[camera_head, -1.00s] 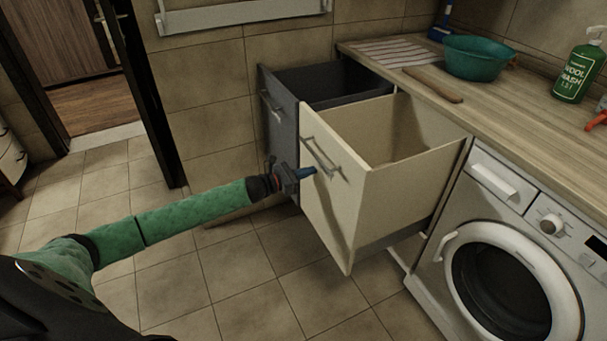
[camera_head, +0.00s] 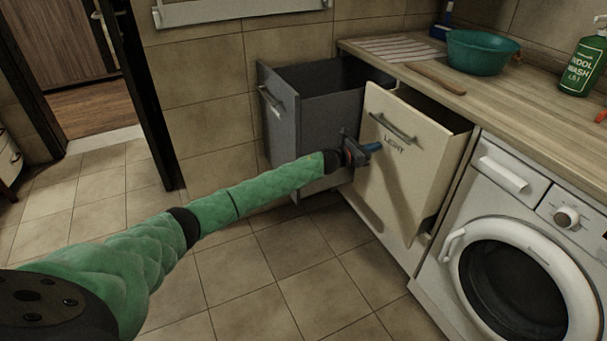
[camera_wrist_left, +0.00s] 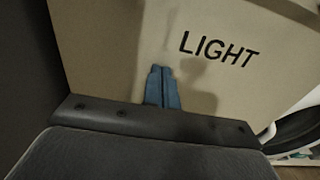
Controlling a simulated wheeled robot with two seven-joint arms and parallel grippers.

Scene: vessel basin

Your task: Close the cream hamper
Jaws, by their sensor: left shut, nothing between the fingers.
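The cream hamper (camera_head: 400,165) is a pull-out drawer under the counter, with a bar handle and the word LIGHT on its front. It stands partly out, its open top showing a dark gap behind the front. My left gripper (camera_head: 373,147) is at the front's left part, just below the handle, fingers shut and empty. In the left wrist view the blue fingertips (camera_wrist_left: 162,88) are together against or very close to the cream front (camera_wrist_left: 110,50), left of the lettering. My right gripper is not in view.
A dark grey hamper (camera_head: 283,125) stands pulled out to the left of the cream one. A washing machine (camera_head: 510,270) is on the right. The wooden counter (camera_head: 500,105) above holds a teal basin (camera_head: 480,55) and a green bottle (camera_head: 584,65). The tiled floor in front is clear.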

